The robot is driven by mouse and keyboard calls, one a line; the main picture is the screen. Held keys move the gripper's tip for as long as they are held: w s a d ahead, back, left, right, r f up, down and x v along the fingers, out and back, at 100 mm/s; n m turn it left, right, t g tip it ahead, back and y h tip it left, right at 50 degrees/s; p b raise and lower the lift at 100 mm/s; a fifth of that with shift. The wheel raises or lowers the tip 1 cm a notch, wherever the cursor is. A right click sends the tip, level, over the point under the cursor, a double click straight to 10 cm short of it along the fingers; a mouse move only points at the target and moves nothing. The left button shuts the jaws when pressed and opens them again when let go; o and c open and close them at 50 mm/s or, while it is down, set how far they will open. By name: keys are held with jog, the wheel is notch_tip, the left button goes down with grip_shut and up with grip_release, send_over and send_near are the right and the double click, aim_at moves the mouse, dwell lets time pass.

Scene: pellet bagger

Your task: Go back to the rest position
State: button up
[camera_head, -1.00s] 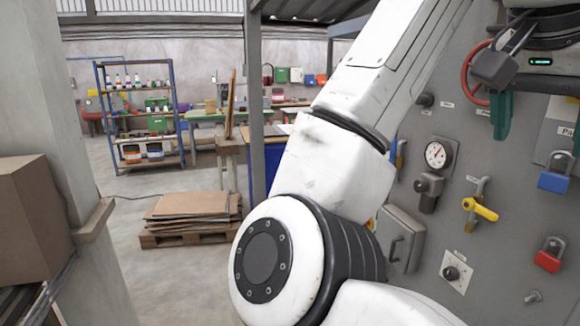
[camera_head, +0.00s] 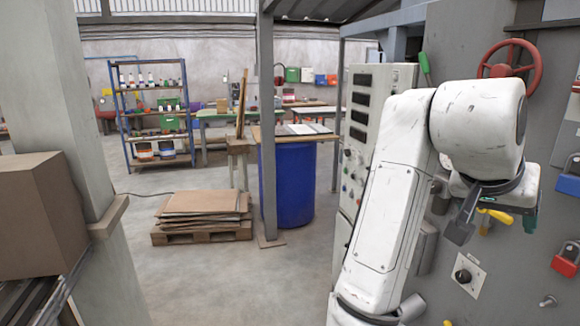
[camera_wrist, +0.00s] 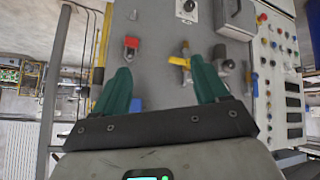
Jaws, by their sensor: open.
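My arm folds down in front of the grey machine panel (camera_head: 520,290) on the right of the head view. My gripper (camera_wrist: 160,64) is open, with two green fingers spread and nothing between them in the wrist view. In the head view my gripper hangs below the white wrist, partly hidden, in front of the panel. Behind it, a yellow handle (camera_wrist: 180,62) and a red padlock (camera_wrist: 131,42) show in the wrist view. I cannot tell the exact gap to the panel.
The panel carries a red handwheel (camera_head: 509,72), a blue padlock (camera_head: 570,178), a red padlock (camera_head: 565,261) and a black knob (camera_head: 463,276). A control cabinet (camera_head: 372,80) stands left of it. A blue drum (camera_head: 290,185), a pallet (camera_head: 203,236) and cardboard box (camera_head: 36,215) stand farther left. Floor between is clear.

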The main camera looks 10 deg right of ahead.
jog(key=s+f+n+t+y, duration=0.15)
jog(key=f+n, duration=0.25)
jog(key=f, duration=1)
jog(key=s+f+n+g+y, duration=0.1)
jog(key=s+f+n, duration=0.2)
jog(key=f, duration=1)
jog(key=s+a+f+n+g+y, duration=0.1)
jog(key=s+a+f+n+y, duration=0.1)
jog(key=s+a+f, duration=0.4)
jog(key=s+a+f+n+g+y, duration=0.1)
jog(key=s+a+f+y, duration=0.2)
jog(key=s+f, duration=0.9)
jog(key=s+a, duration=0.1)
jog(key=a, duration=0.2)
jog(key=shift+s+f+n, duration=0.3)
jog(key=shift+s+n, duration=0.05)
jog(key=shift+n, duration=0.05)
